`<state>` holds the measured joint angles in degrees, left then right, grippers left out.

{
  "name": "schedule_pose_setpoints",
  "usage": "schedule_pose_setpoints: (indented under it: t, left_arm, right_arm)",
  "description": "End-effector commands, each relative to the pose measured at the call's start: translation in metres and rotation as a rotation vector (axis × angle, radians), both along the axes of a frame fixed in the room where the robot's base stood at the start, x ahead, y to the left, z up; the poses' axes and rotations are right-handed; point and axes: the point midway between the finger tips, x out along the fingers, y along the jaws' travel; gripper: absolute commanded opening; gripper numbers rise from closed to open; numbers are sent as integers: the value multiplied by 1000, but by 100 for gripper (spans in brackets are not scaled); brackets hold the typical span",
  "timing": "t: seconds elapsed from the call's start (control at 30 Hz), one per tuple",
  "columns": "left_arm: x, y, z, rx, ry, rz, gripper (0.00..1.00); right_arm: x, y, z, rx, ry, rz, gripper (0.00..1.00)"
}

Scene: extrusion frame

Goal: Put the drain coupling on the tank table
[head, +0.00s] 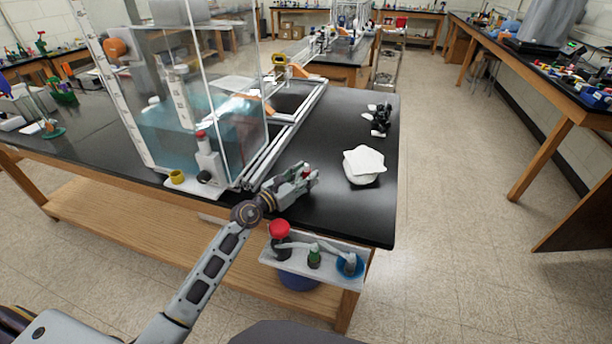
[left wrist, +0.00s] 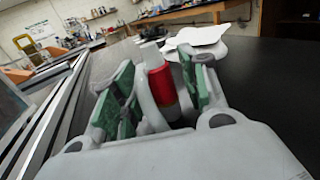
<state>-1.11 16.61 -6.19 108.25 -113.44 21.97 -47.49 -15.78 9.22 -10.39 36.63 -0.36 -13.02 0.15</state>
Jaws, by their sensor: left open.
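The tank table (head: 345,215) has a black top and a wooden frame. What looks like the drain coupling (left wrist: 161,88), a red piece with a pale end and a yellowish band, is between the green-padded fingers of my left gripper (left wrist: 155,85) in the left wrist view. In the head view my left gripper (head: 303,178) is low over the front of the tabletop, with a bit of red showing at its fingers. The fingers are open around the coupling. I cannot tell whether the coupling rests on the table. My right gripper is out of view.
A clear water tank (head: 195,110) in a metal extrusion frame (head: 285,130) stands left of the gripper. White sheets (head: 364,163) and a black fixture (head: 379,118) lie to the right. A grey shelf with a red knob (head: 279,229) juts from the table's front. The front right tabletop is clear.

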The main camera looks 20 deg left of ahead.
Motion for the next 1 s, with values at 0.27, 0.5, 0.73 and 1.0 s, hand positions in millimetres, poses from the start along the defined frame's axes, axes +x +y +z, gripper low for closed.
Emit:
schedule_pose_setpoints:
  t: [0.27, 0.5, 0.73, 1.0]
  left_arm:
    - [-21, 11, -1, 0, 1, 0, 44]
    - [-41, 21, -1, 0, 1, 0, 44]
    - [-58, 30, -1, 1, 2, -1, 44]
    - [-78, 41, -1, 1, 0, 0, 44]
  right_arm:
    - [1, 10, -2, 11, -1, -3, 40]
    - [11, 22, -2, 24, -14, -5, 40]
    - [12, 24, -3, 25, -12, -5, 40]
    - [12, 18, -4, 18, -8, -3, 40]
